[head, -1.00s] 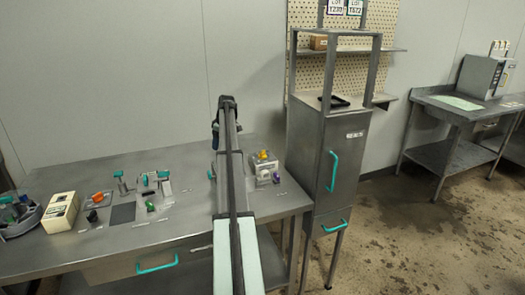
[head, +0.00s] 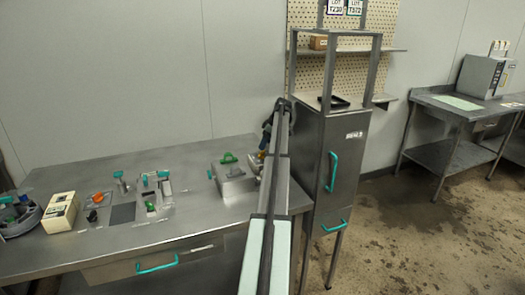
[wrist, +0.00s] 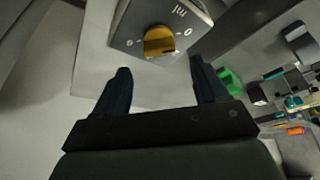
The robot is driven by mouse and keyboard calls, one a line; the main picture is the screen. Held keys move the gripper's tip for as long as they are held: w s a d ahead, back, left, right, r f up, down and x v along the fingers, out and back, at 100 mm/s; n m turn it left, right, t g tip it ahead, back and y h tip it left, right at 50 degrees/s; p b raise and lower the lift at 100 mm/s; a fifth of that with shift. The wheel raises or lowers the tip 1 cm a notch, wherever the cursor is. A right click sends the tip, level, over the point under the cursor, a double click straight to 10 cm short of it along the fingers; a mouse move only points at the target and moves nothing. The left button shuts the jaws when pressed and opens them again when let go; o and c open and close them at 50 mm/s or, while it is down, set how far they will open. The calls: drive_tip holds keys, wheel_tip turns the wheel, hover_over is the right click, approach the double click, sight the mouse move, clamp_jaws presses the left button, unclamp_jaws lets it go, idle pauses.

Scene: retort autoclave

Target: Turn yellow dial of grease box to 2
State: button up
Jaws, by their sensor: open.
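The yellow dial (wrist: 159,41) sits on the grey face of the grease box (wrist: 126,20) at the top of the wrist view. White marks ring it: strokes at upper right, a small circle at right and a small mark at left. The dial's exact pointing is unclear. My gripper (wrist: 160,72) is open, its two dark fingers apart, with the dial beyond the gap between them and no visible contact.
A metal block with a green handle (head: 228,158) stands just left of my arm on the steel table (head: 190,215). Several small fixtures and a cream box (head: 61,211) lie farther left. A tall steel cabinet (head: 340,150) stands close on the right.

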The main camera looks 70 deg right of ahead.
sight(263, 154)
drive_tip(key=x, duration=0.5)
drive_tip(key=c, duration=1.1)
